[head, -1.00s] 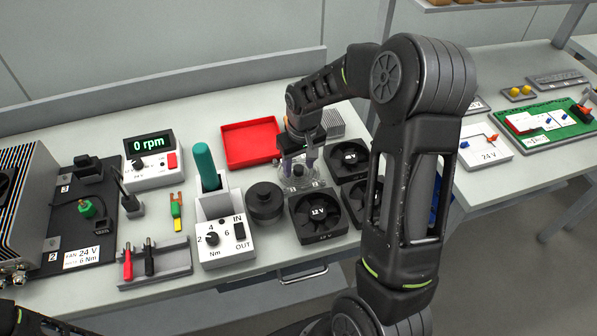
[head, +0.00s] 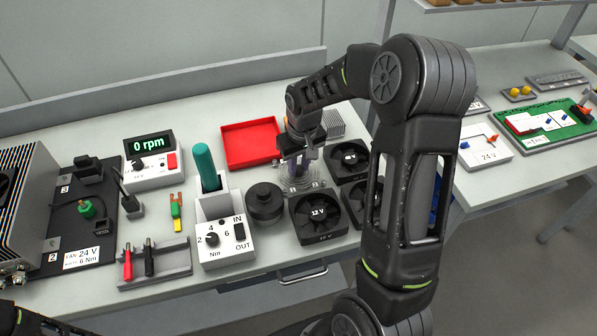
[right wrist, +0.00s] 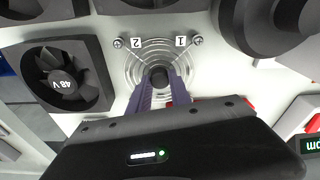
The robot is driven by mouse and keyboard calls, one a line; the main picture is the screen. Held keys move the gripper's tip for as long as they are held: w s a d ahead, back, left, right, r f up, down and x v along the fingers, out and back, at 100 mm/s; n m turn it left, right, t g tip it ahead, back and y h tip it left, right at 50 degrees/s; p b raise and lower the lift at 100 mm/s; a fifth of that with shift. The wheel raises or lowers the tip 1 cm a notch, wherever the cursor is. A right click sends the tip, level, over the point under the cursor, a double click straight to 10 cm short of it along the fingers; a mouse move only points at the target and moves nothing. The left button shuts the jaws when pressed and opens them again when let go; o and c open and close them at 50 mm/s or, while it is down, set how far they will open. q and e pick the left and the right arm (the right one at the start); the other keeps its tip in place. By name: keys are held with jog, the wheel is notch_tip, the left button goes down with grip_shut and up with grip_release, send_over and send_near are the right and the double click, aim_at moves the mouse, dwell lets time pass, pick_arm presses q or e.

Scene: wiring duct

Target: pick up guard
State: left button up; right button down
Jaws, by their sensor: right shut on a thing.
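The guard (head: 305,186) is a round wire grille of concentric rings with a dark knob at its centre. In the right wrist view the guard (right wrist: 135,68) shows tabs marked 1 and 2 with screws at its far edge. My right gripper (head: 296,176) points down over it, between the red tray and the fans. In the right wrist view the fingers of my right gripper (right wrist: 160,82) are shut on the guard's central knob and hide part of the rings. Whether the guard touches the table is unclear. My left gripper is not in view.
The 12 V fan (head: 319,217) stands just in front of the guard, and another fan (head: 349,160) stands close on the right. A black round part (head: 264,203) is on the left. The red tray (head: 249,143) lies behind left.

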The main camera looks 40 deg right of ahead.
aim_at(299, 168)
jog(key=shift+r, duration=0.1)
notch_tip(299, 168, up, 10)
jog(key=b, duration=0.1)
jog(key=shift+b, duration=0.35)
dwell(0.6)
